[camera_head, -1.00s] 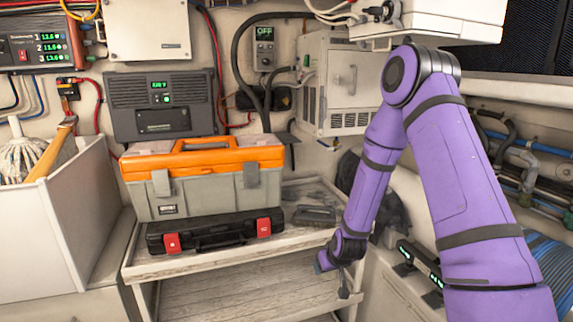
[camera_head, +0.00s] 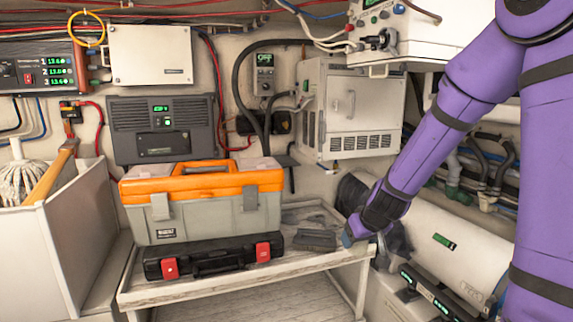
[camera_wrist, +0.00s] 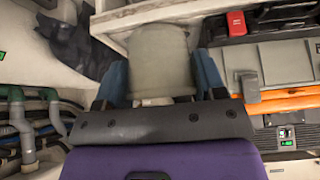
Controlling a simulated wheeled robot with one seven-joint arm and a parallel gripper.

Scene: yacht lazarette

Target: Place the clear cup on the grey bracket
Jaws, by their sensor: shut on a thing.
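In the head view my gripper (camera_head: 350,236) is at the right edge of the upper shelf, and I cannot make out the cup there. A small dark grey bracket-like piece (camera_head: 286,160) sticks out from the back wall, right of the toolbox. I cannot tell for sure that it is the grey bracket.
An orange and grey toolbox (camera_head: 205,215) sits on a black case (camera_head: 215,261) on the whitish shelf (camera_head: 190,292). A flat dark grey item (camera_head: 314,240) lies on the shelf's right part. A white cabinet (camera_head: 348,105) hangs behind, and a black bag-like item (camera_head: 350,200) is behind my gripper.

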